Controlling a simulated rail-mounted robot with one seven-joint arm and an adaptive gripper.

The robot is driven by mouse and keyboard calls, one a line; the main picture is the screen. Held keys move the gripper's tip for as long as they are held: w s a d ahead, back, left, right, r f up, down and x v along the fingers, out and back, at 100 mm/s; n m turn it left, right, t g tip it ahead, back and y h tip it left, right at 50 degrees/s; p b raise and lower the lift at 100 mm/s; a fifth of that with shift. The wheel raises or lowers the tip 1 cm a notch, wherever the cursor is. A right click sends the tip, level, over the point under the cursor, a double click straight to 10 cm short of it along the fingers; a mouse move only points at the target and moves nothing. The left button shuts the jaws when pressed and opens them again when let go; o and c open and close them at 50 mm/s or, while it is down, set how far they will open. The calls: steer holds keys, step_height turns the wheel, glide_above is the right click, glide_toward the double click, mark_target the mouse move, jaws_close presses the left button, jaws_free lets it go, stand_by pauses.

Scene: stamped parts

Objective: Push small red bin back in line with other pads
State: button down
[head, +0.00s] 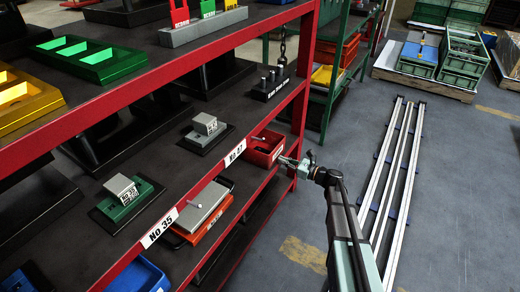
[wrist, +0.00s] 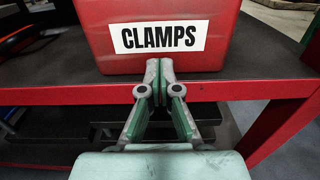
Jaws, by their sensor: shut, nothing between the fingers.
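The small red bin (head: 262,156) stands at the front edge of the red-framed shelf, near its right end. In the wrist view its front wall (wrist: 232,55) fills the top middle and carries a white label reading CLAMPS. My gripper (wrist: 160,64) is shut and empty, with its fingertips at the lower front of the bin. I cannot tell whether they touch it. In the head view my gripper (head: 290,162) is just right of the bin. Pads with a green block (head: 124,203) and a grey block (head: 207,128) sit further back from the shelf edge.
The red shelf rail (wrist: 70,95) runs under the bin, with an upright post (wrist: 280,125) at right. A black peg block (head: 270,86) stands behind the bin. Long metal rails (head: 396,170) lie on the floor at right.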

steer(key=p+v, duration=0.2)
steer(key=v, duration=0.7)
steer(key=shift+s+d, duration=0.15)
steer(key=shift+d, duration=0.1)
stand_by(0.4)
